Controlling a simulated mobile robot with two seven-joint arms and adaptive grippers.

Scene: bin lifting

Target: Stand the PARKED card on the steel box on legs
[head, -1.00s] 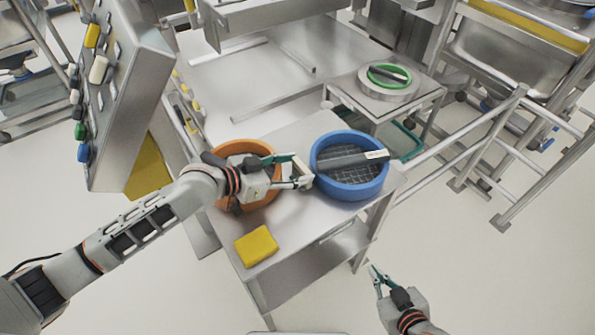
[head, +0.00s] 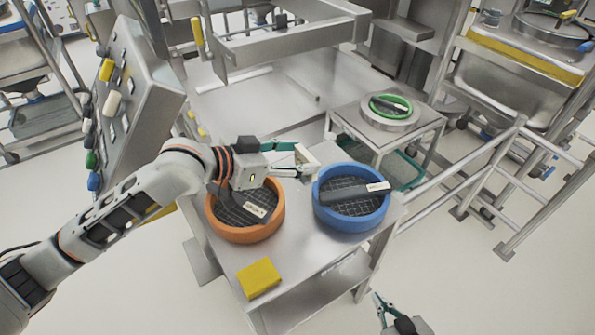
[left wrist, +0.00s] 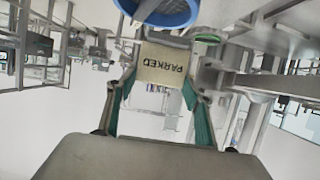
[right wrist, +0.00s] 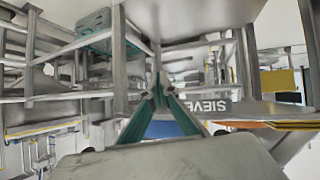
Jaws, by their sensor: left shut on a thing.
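The PARKED card is a small cream block. My left gripper (head: 304,156) is shut on it and holds it in the air behind the gap between the two sieves. In the left wrist view the card (left wrist: 163,66) sits between the fingertips, its lettering upside down. The steel box (head: 138,100) with coloured knobs stands tilted in the picture at the left, apart from the card; I take it for the steel box on legs, though its legs are not clear. My right gripper (right wrist: 159,85) is empty, its fingertips together; it shows low in the head view.
An orange sieve (head: 245,228) and a blue sieve (head: 350,215), each with a dark labelled bar, stand on a steel table (head: 310,255) with a yellow block (head: 258,278). A small stand (head: 420,125) bears a green-ringed sieve. Rails (head: 465,175) stand at the right.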

